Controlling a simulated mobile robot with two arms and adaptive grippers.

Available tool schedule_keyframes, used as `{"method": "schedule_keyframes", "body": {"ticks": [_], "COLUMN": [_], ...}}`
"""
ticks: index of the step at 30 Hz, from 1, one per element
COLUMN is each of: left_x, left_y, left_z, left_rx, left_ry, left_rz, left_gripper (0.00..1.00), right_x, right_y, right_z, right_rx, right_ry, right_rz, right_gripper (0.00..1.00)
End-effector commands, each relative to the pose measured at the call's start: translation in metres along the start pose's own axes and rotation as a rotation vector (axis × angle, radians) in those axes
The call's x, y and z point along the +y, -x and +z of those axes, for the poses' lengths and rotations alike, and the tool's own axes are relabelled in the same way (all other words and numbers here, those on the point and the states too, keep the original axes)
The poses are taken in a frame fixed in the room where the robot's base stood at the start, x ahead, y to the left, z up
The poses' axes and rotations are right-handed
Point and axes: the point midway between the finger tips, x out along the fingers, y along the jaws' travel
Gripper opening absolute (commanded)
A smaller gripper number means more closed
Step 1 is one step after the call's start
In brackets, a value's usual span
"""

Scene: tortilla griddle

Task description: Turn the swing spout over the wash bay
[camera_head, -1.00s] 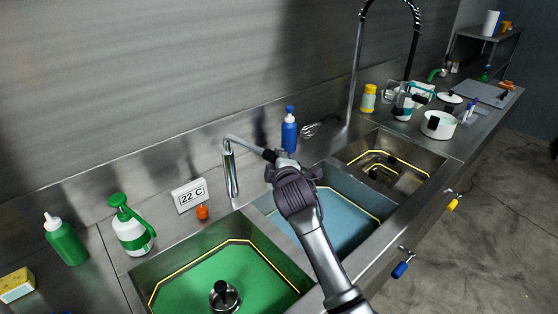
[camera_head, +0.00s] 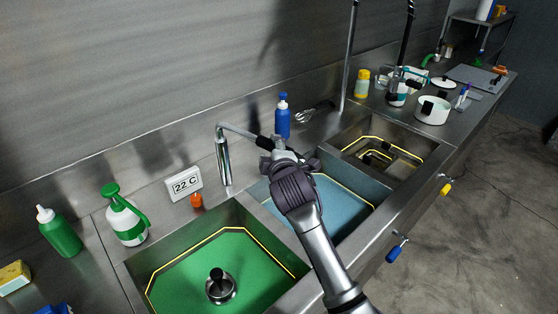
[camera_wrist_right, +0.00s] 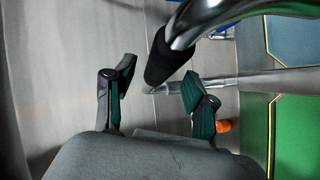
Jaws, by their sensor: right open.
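The swing spout (camera_head: 239,131) is a chrome tube on an upright chrome post behind the green and blue bays. It points right in the head view and has a black sleeve (camera_head: 264,142) at its end. My right gripper (camera_head: 274,153) is at that end, above the back of the blue bay. In the right wrist view the black sleeve (camera_wrist_right: 170,58) lies between the open fingers (camera_wrist_right: 157,84), with a gap to each finger. The green bay (camera_head: 190,272) is at front left, the blue bay (camera_head: 345,212) in the middle. No label tells which is the wash bay. My left gripper is out of view.
A "22 C" display (camera_head: 184,184) and an orange knob (camera_head: 196,200) are left of the post. A steel bay (camera_head: 410,152) lies farther right, below a tall hose tap (camera_head: 349,60).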

Motion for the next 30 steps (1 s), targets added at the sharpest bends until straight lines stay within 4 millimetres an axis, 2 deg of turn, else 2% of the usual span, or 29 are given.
{"method": "schedule_keyframes", "body": {"ticks": [6, 12, 17, 24, 28, 30], "left_x": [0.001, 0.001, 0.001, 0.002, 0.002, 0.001], "left_y": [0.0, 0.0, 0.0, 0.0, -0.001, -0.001], "left_z": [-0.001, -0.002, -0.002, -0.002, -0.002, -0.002], "left_rx": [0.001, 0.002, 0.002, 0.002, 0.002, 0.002], "left_ry": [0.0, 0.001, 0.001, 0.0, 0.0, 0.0], "left_rz": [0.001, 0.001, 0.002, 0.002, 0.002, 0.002], "left_gripper": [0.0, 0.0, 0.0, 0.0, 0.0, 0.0], "right_x": [-0.001, -0.001, 0.0, 0.0, -0.005, -0.014], "right_y": [0.048, 0.077, 0.086, 0.087, 0.087, 0.089], "right_z": [0.001, 0.001, 0.001, 0.001, 0.004, 0.01], "right_rx": [0.0, -0.001, -0.001, -0.001, -0.003, -0.006], "right_ry": [0.0, 0.001, 0.0, 0.0, -0.02, -0.063], "right_rz": [0.0, -0.001, 0.0, 0.0, -0.012, -0.035], "right_gripper": [0.56, 0.56, 0.56, 0.56, 0.34, 0.23]}}
